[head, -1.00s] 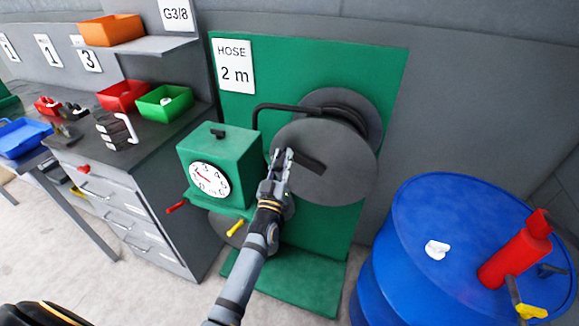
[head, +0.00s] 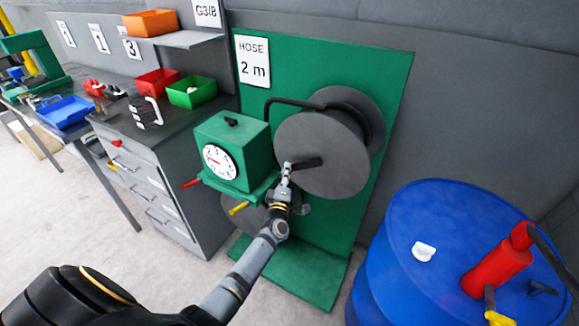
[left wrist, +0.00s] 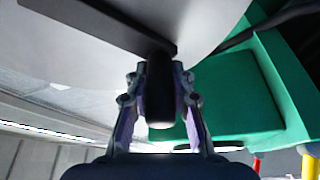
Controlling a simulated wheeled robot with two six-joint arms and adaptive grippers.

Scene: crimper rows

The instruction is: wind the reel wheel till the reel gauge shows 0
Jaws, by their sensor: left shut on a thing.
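The reel wheel is a grey disc (head: 325,178) on a green stand, with a black crank arm (head: 308,162) reaching left and slightly down from near its middle. My left gripper (head: 287,170) is shut on the crank's handle. In the left wrist view the black handle (left wrist: 160,92) sits between the two fingers, with the grey disc behind. The reel gauge (head: 219,162) is a white dial on a green box left of the wheel. Its red needle points left, slightly up; the exact reading is too small to tell. My right gripper is not in view.
The green gauge box (head: 240,140) stands close to my left gripper. A red lever (head: 191,184) and a yellow lever (head: 239,208) stick out below it. A blue barrel (head: 400,270) with a red cylinder (head: 497,272) stands at right. A grey drawer cabinet (head: 165,190) stands at left.

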